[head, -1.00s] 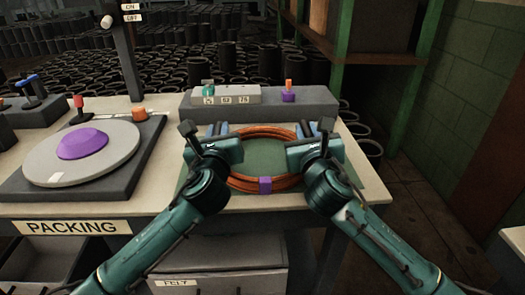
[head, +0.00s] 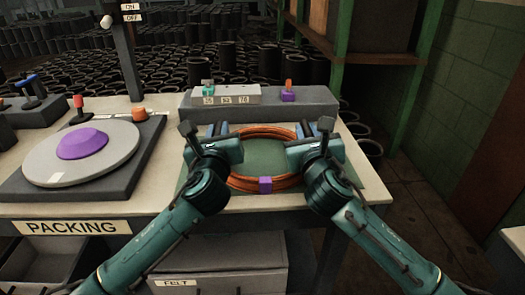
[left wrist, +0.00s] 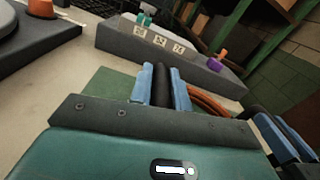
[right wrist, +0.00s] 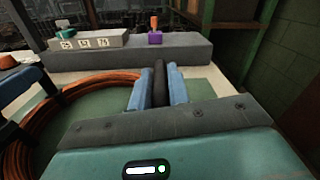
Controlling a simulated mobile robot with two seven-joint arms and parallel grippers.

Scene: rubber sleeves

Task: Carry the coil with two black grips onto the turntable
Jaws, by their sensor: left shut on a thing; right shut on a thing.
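The orange-brown coil (head: 264,130), with a purple band (head: 265,184) at its front, is at the green mat in the head view. My left gripper (head: 217,130) is at its left side, shut on a black grip (left wrist: 162,85) between blue fingers. My right gripper (head: 317,129) is at its right side, shut on the other black grip (right wrist: 159,85). The coil looks flat and level; I cannot tell whether it touches the mat. The turntable (head: 112,147) is a pale disc with a purple hub (head: 83,143), left of the coil, and is empty around the hub.
The green mat (head: 356,186) lies on the pale bench. A grey ledge (head: 325,106) behind the coil bears a numbered block (head: 230,95) and a purple-based peg (head: 288,95). A red-topped lever (head: 80,110) and an orange knob (head: 139,113) stand by the turntable.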

